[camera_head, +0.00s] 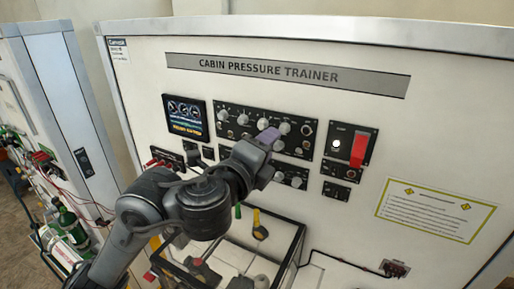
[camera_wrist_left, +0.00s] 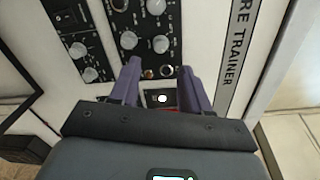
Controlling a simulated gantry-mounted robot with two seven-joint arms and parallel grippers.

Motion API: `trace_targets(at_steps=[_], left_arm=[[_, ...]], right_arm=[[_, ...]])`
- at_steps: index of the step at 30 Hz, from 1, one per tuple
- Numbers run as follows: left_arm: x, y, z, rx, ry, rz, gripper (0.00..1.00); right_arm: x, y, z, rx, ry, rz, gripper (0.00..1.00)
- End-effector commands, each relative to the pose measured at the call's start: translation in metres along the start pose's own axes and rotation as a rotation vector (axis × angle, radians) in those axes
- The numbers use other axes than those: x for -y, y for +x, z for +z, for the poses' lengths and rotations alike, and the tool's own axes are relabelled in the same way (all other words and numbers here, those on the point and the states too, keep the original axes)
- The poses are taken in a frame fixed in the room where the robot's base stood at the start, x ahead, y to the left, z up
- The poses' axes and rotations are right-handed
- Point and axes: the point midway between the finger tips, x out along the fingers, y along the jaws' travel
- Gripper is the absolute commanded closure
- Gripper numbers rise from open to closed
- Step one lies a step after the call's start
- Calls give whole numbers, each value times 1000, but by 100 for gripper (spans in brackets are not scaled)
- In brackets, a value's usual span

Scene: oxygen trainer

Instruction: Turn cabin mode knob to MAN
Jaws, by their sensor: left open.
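The black control panel (camera_head: 232,112) on the trainer front carries several grey-white knobs, such as a knob (camera_head: 285,128) just right of my left gripper (camera_head: 268,136). The labels are too small to read, so I cannot tell which is the cabin mode knob or where it points. The left gripper is open, with its purple fingers in front of the panel and covering part of it. In the left wrist view the fingers (camera_wrist_left: 160,78) are spread apart with nothing held between them. A knob (camera_wrist_left: 128,40) shows beyond the left finger there. My right gripper is not in view.
A red guarded switch (camera_head: 359,149) and lit white button (camera_head: 336,144) are right of the panel. A smaller knob panel (camera_head: 292,175) lies below. A gauge screen (camera_head: 186,116) is at left. A frame with a yellow-handled lever (camera_head: 259,226) stands below.

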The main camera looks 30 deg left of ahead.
Motion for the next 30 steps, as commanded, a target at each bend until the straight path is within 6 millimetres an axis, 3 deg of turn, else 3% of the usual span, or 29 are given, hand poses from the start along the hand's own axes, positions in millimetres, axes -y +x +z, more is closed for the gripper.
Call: trace_targets(at_steps=[3, 10, 30], left_arm=[[5, -18, 2, 0, -2, -1, 53], [2, -36, 1, 0, -1, 0, 53], [0, -40, 1, 3, 0, -1, 53]], right_arm=[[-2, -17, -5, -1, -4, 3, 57], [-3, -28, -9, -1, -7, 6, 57], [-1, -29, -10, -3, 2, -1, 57]])
